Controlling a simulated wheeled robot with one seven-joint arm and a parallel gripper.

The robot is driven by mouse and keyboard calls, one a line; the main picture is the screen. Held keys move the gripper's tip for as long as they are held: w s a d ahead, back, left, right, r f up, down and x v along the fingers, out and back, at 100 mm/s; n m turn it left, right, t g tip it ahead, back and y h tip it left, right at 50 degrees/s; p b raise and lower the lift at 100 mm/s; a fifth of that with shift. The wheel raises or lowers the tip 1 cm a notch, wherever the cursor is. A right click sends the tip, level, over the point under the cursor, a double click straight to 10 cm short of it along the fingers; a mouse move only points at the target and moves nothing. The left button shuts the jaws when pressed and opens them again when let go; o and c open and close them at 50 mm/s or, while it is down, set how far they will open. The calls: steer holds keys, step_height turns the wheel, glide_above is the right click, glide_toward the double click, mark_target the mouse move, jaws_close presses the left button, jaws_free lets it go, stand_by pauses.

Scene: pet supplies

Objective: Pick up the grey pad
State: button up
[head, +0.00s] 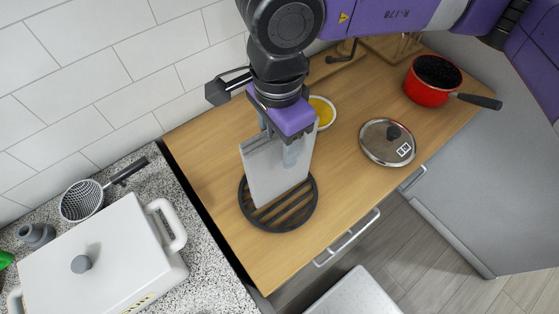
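A flat, light grey pad (268,172) stands nearly upright below my gripper (285,152), tilted a little in the picture. One finger lies against the pad's near face; the other is hidden behind it. My gripper looks shut on the pad's upper part. The pad's lower edge is over a round, dark slatted trivet (272,224) on the wooden counter. I cannot tell whether the pad touches the trivet.
The wooden counter (330,190) also holds a yellow-filled bowl (323,112), a pot lid (387,141) and a red pot (432,82). A white lidded pot (95,262) and a strainer (82,201) are on the speckled counter at left. A tiled wall is behind.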

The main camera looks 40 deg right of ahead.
jaws_close()
stand_by(1.2)
